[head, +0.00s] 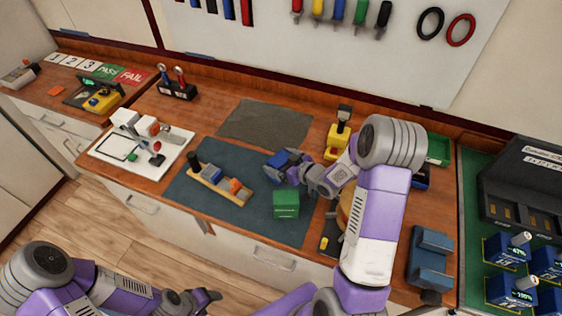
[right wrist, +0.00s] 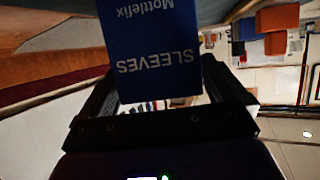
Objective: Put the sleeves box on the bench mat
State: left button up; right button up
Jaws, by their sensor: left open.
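The sleeves box (head: 284,156) is dark blue. In the right wrist view the box (right wrist: 150,50) fills the space between the fingers, its "SLEEVES" label upside down. My right gripper (head: 290,165) is shut on it and holds it over the right part of the blue-green bench mat (head: 245,165). Whether the box touches the mat is hard to tell. Gripper parts hide some of the box. My left gripper (head: 208,297) is open and empty, low in the head view, in front of the bench and away from the mat.
A green box (head: 286,204) stands on the mat near its front right, close to the right gripper. A wooden rail with small parts (head: 218,185) lies on the mat's left. A grey mat (head: 265,123) lies behind. A white board with a fixture (head: 140,150) is left.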

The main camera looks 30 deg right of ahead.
jog(key=shift+r, duration=0.1)
jog(key=shift+r+p, duration=0.2)
jog(key=shift+p, duration=0.1)
jog(key=v, duration=0.7)
jog(key=shift+s, duration=0.3)
